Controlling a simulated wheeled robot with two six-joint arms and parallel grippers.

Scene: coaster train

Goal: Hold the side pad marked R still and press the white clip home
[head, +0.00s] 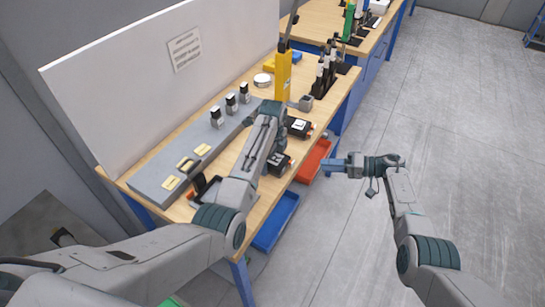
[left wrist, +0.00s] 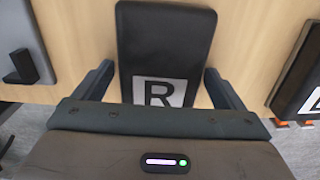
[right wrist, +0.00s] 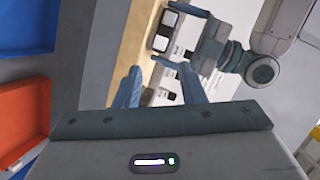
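The black side pad marked R (left wrist: 165,40) lies on the wooden bench in the left wrist view, its white R label toward the bench edge. My left gripper (left wrist: 162,88) is open, with one finger on each side of this pad; I cannot tell whether they touch it. In the head view my left forearm hides most of that gripper. My right gripper (head: 335,165) is out over the floor beside the bench. In the right wrist view its fingers (right wrist: 160,85) are apart with nothing between them. I cannot make out the white clip.
Another black pad (left wrist: 300,75) lies to the right of the R pad. A grey plate with a black block (left wrist: 22,65) is to the left. A red bin (head: 313,160) and a blue bin (head: 276,222) sit below the bench edge. The floor at right is clear.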

